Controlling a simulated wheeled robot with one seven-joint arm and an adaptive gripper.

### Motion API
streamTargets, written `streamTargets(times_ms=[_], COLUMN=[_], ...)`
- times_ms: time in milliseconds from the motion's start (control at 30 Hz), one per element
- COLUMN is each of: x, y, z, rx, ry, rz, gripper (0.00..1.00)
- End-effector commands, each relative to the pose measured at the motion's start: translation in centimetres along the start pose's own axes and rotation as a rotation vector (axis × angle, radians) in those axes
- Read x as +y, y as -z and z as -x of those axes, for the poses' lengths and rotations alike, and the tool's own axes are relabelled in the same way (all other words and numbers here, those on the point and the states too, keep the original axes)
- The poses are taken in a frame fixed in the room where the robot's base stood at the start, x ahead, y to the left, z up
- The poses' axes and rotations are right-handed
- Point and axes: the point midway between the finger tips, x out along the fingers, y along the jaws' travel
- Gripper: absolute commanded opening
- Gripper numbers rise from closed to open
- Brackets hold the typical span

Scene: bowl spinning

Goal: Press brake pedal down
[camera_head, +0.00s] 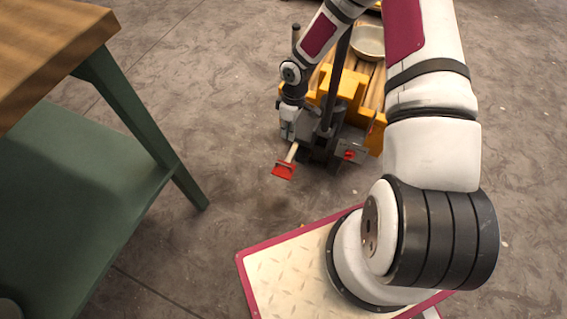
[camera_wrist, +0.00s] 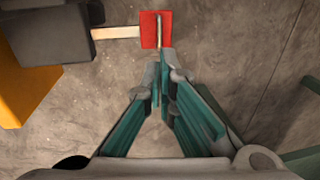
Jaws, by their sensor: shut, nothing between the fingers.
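The brake pedal is a red plate (camera_head: 283,171) on a pale wooden lever (camera_head: 292,152), low at the front of the yellow and dark grey machine (camera_head: 345,112). In the wrist view the red plate (camera_wrist: 149,30) is at the top middle, with its lever (camera_wrist: 115,32) running left to a dark block. My gripper (camera_wrist: 161,62) is shut and empty, its teal fingers closed together. The fingertips overlap the lower right part of the plate in that view; I cannot tell whether they touch it. In the head view the fingertips are hard to make out near the machine's front.
A wooden-topped bench with green legs (camera_head: 128,105) stands at the left. A metal bowl (camera_head: 368,42) sits on the machine behind my arm. The grey floor (camera_head: 235,190) is clear between bench and machine.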

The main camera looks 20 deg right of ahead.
Motion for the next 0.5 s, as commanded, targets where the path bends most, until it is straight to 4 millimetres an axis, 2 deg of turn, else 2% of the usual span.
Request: streamTargets(times_ms=[33,267,500], x=[-0.1,-0.2,-0.3], y=[0.1,0.2,0.2], z=[-0.8,-2.8,-7.4], rx=[0.005,0.009,0.008], ry=[0.008,0.013,0.015], rz=[0.002,0.008,0.008], gripper=[0.00,0.00,0.00])
